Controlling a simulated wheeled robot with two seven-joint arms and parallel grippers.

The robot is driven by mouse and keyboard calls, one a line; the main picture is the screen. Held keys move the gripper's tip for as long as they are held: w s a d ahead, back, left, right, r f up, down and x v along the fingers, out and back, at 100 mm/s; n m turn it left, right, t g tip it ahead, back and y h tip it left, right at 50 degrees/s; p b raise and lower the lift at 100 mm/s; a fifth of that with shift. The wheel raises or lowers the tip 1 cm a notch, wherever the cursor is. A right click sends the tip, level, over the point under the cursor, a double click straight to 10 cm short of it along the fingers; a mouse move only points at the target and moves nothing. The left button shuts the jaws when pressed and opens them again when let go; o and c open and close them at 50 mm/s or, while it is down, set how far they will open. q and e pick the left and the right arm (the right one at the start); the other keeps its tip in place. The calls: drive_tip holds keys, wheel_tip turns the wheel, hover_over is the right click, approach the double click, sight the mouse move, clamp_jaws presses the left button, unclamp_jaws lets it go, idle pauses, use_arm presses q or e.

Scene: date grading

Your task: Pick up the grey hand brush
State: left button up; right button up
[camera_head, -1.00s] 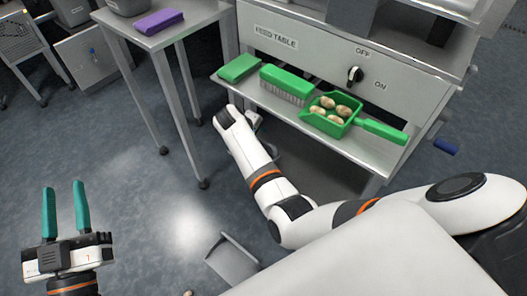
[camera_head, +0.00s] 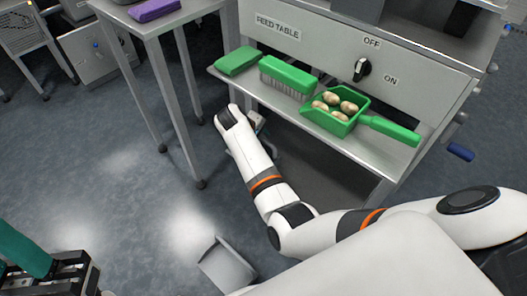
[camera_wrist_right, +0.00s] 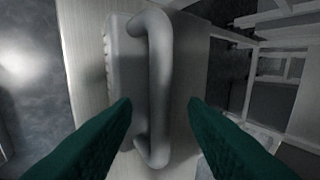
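In the right wrist view, a grey object with a bowed handle (camera_wrist_right: 158,85) lies between my right gripper's fingers (camera_wrist_right: 160,115). It looks like the grey hand brush, but its full shape does not show. The dark teal fingers are apart, one on each side of the handle, with no clear contact. In the head view my right gripper (camera_head: 257,121) is mostly hidden behind its wrist, by the feed table's shelf, and I cannot make out the grey brush there. My left gripper (camera_head: 30,258) is cut off at the lower left, with only one teal finger clear.
The feed table's shelf (camera_head: 225,79) holds a green block (camera_head: 237,61), a green brush (camera_head: 288,74) and a green scoop (camera_head: 390,130) with several dates (camera_head: 348,107). A side table (camera_head: 168,22) with a purple block (camera_head: 154,9) stands left. A grey pan-like thing (camera_head: 228,266) is low in front.

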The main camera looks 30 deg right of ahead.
clamp_jaws()
drive_tip(key=shift+r, duration=0.1)
idle(0.3)
